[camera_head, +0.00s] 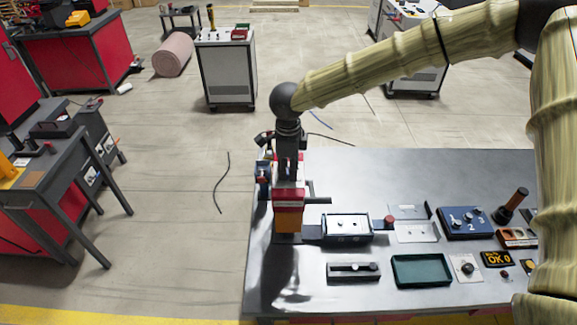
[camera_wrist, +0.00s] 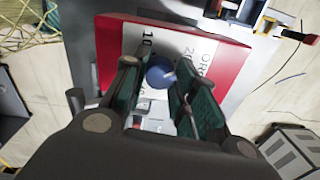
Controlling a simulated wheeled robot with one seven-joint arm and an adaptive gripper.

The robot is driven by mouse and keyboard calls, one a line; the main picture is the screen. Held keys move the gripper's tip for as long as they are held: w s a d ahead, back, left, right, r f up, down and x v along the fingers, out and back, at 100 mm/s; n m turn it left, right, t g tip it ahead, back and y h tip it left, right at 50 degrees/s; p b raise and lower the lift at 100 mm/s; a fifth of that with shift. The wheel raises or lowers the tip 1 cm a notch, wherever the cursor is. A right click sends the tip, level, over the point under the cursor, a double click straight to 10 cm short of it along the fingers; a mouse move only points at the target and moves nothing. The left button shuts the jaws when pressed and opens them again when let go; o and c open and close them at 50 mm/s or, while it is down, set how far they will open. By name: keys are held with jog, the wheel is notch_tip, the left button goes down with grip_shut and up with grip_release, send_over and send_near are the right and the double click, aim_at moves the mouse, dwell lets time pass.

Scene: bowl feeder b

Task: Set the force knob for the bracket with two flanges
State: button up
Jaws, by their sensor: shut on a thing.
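The force knob (camera_wrist: 160,72) is blue and round, and stands on a white dial plate (camera_wrist: 195,48) with printed numbers and partly covered lettering. The plate is on a red housing (camera_wrist: 235,63). In the head view this red station (camera_head: 289,198) stands at the table's left end, the knob hidden there. My gripper (camera_wrist: 157,84) is shut on the knob, with a green-padded finger on either side. In the head view my gripper (camera_head: 288,158) points down over the station. I cannot make out the pointer setting or tell which part is the two-flange bracket.
A metal fixture (camera_head: 347,228) sits right of the station. A dark slotted block (camera_head: 353,272) and a green tray (camera_head: 421,270) lie in front. The table's left edge (camera_head: 250,260) is close.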

aim_at(288, 172)
dwell(0.5)
jog(key=o, duration=1)
jog(key=shift+o, duration=0.2)
notch_tip(288, 172, up, 12)
jog(key=shift+s, duration=0.25)
jog(key=shift+s+f, duration=0.1)
